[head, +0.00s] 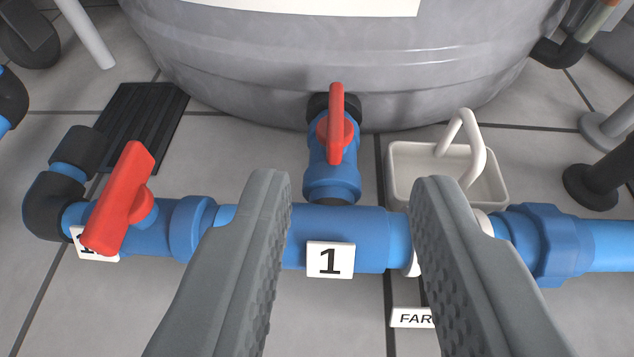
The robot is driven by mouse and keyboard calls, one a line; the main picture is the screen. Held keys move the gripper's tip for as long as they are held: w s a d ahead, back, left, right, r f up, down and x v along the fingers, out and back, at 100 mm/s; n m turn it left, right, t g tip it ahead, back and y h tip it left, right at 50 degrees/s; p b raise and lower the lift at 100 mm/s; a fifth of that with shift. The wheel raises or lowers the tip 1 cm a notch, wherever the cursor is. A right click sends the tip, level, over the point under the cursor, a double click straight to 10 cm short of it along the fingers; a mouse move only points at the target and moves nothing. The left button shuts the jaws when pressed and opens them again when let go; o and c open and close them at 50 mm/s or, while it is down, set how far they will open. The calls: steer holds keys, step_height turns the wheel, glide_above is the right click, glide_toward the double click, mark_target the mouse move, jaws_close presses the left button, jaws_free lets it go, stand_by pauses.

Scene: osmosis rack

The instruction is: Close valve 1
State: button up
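A white label reading "1" (330,260) is on the blue horizontal pipe (365,240) in the head view. Just above it, a blue valve (332,180) with a red lever handle (336,125) sits on the short branch from the grey tank. The handle lies in line with that branch. My gripper (352,180) is open and empty. Its two fingers reach in from the bottom, one on each side of the label. The fingertips are apart from each other, lower in the picture than the red handle, and hide parts of the horizontal pipe.
A second red handle (120,198) lies across the pipe at left; the label below it (95,244) is partly hidden. The grey tank (340,55) fills the back. A white tray (400,180) with a bent white tube (474,150) stands at right. A "FAR..." label (411,318) is partly covered.

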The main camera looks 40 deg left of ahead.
mark_target(335, 117)
steer(key=f+x, duration=0.1)
steer(key=x, duration=0.5)
steer(key=f+x, duration=0.1)
steer(key=x, duration=0.4)
steer(key=s+f+x, duration=0.1)
steer(key=x, duration=0.5)
steer(key=shift+w+f, duration=0.1)
steer(key=shift+c, duration=0.4)
jaws_close()
